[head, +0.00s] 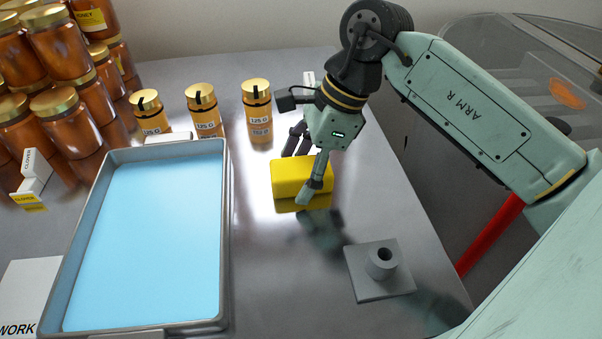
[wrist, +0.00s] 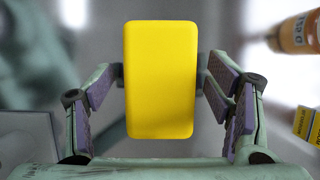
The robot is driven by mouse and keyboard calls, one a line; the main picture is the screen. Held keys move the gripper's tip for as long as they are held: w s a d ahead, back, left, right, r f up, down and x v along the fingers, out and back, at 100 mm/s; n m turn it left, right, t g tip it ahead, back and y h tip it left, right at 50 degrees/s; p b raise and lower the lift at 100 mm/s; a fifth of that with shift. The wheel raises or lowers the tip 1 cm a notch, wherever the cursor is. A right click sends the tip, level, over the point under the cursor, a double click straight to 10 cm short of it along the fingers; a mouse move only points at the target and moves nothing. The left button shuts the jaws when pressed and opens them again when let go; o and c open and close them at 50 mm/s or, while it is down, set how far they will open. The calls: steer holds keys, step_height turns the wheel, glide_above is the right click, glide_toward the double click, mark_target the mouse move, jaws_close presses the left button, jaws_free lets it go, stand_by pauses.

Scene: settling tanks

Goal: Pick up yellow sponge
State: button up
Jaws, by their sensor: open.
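The yellow sponge (head: 290,178) lies on the metal table, right of the blue tray, in the head view. It also shows in the wrist view (wrist: 160,80) as an upright yellow block between the fingers. My gripper (head: 300,172) is over the sponge, with one finger in front of it and the other behind. The sponge's underside is hidden.
A grey tray (head: 226,250) with a light blue inside fills the left of the table. Several honey jars (head: 257,110) stand behind the sponge, and more are stacked at far left. A grey square base with a hollow post (head: 381,268) stands at front right.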

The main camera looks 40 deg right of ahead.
mark_target(301, 166)
steer(key=shift+c, duration=0.4)
steer(key=c, duration=1.1)
steer(key=shift+o, duration=0.2)
steer(key=shift+r, duration=0.1)
steer(key=shift+r+p, duration=0.45)
steer(key=shift+r, duration=0.05)
step_height(301, 166, up, 9)
steer(key=shift+r+b, duration=0.2)
steer(key=shift+b, duration=0.35)
steer(key=o, duration=0.5)
steer(key=c, duration=0.5)
steer(key=shift+w, duration=0.1)
